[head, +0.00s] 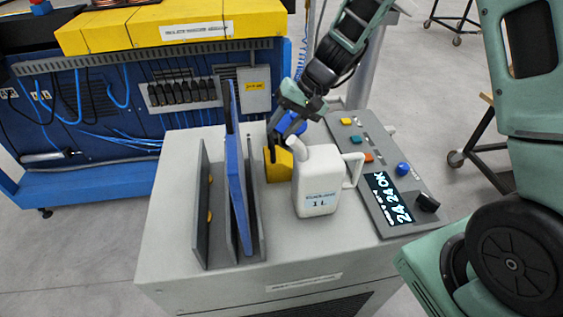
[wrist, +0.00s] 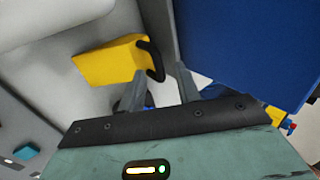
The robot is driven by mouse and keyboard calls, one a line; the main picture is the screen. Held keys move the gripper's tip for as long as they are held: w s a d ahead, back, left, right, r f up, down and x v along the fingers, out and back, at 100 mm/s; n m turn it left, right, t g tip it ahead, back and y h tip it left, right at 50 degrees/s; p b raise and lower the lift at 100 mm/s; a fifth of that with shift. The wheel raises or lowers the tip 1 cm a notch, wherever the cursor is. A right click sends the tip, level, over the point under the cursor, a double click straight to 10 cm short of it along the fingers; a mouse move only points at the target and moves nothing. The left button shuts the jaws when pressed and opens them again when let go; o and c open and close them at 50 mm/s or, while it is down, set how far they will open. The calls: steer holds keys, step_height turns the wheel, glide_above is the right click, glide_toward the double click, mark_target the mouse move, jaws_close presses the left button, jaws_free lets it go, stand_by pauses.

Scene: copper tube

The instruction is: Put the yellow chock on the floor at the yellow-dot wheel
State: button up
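The yellow chock (head: 279,166) stands on top of the grey cabinet, behind the white jug and beside the upright blue panel. In the wrist view the chock (wrist: 108,62) shows with its black curved handle (wrist: 155,62). My gripper (head: 276,142) is at the chock from above and behind. In the wrist view my gripper's fingers (wrist: 161,72) are apart, and the handle appears in line with the gap between them. I cannot tell whether they touch it. No wheel with a yellow dot can be made out.
The white jug (head: 318,185) stands close in front of the chock. The upright blue panel (head: 238,180) is in a rack to the left. A control box (head: 379,170) lies to the right on the cabinet top (head: 170,190). A blue workbench (head: 90,110) stands behind on grey floor.

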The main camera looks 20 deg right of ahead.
mark_target(271, 138)
steer(key=shift+w+p+x, duration=0.15)
steer(key=shift+p+x, duration=0.4)
steer(key=shift+x, duration=0.8)
steer(key=shift+w+p+x, duration=0.15)
steer(key=shift+p+x, duration=0.4)
steer(key=shift+x, duration=0.8)
steer(key=shift+d, duration=0.2)
jaws_close()
